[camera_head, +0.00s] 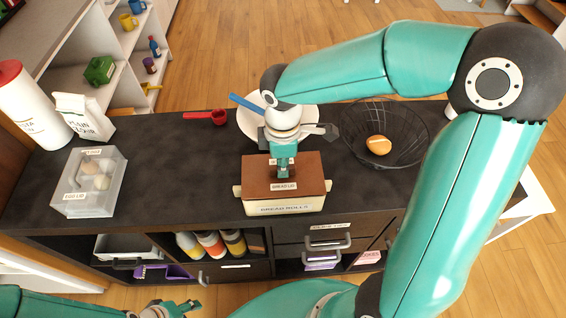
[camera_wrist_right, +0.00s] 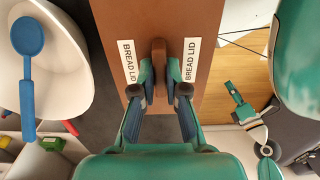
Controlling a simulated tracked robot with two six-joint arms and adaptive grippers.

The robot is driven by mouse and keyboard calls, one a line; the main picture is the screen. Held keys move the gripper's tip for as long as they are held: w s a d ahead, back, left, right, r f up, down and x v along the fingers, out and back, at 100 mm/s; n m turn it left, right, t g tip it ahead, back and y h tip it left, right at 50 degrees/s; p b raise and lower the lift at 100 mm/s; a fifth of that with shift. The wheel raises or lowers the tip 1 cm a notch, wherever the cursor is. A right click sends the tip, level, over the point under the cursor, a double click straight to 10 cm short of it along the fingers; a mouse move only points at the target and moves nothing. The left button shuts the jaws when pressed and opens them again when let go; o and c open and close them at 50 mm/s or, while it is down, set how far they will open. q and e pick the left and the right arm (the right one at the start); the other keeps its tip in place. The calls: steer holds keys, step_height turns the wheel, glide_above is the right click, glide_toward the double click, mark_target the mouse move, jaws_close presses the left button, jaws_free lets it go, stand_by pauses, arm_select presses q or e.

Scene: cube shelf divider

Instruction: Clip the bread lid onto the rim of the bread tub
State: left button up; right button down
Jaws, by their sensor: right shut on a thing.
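The brown bread lid (camera_head: 308,172) is over the cream bread tub (camera_head: 285,208), which stands at the front edge of the dark counter. The tub's front label and its side handles show below the lid; its rim is mostly hidden. I cannot tell whether the lid is clipped or only resting. My right gripper (camera_head: 283,172) comes down from above and is shut on the lid's handle. In the right wrist view the fingers (camera_wrist_right: 159,85) pinch the brown handle between two "BREAD LID" labels. My left gripper (camera_head: 172,309) is at the bottom edge, away from the tub; its jaws are unclear.
A white bowl (camera_head: 248,124) with a blue spoon stands behind the tub. A wire basket (camera_head: 410,150) with a bread roll (camera_head: 379,145) is to the right. A clear egg box (camera_head: 98,203), a red scoop (camera_head: 205,117) and a flour bag (camera_head: 83,118) are left. Drawers lie below.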

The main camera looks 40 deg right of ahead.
steer(key=shift+f, duration=0.25)
steer(key=c, duration=1.1)
jaws_free()
steer(key=shift+r, duration=0.1)
step_height(320, 180, up, 5)
steer(key=p, duration=0.4)
